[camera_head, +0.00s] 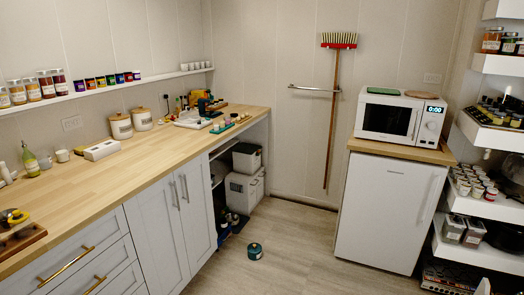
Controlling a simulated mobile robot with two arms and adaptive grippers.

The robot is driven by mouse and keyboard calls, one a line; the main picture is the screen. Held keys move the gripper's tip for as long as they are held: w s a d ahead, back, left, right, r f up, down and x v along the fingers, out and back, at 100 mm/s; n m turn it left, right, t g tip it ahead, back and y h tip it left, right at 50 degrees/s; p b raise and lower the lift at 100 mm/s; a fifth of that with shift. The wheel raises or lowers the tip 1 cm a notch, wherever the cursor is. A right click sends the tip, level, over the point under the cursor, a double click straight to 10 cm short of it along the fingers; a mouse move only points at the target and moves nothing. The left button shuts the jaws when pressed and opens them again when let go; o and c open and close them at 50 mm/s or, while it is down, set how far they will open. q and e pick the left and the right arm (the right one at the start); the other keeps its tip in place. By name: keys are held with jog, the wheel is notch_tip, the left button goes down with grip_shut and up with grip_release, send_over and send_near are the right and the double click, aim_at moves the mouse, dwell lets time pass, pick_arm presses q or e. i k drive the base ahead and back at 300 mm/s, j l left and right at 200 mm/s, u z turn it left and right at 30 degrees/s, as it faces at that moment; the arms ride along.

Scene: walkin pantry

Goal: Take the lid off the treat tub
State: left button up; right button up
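I cannot tell for certain which container is the treat tub. A small round teal tub (255,251) with a dark top stands on the floor in front of the counter's open bay. Two cream canisters with wooden lids, a left one (121,127) and a right one (142,120), stand on the counter against the back wall. Their lids appear to be on. Neither of my grippers is in view.
The wooden counter (100,177) runs along the left, above cabinets and drawers. Lidded bins (245,158) stand in its open bay. A microwave (391,116) sits above a small white fridge (386,213) at right. Loaded shelves (490,207) line the right edge.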

aim_at(254, 248)
jog(key=i, duration=1.9)
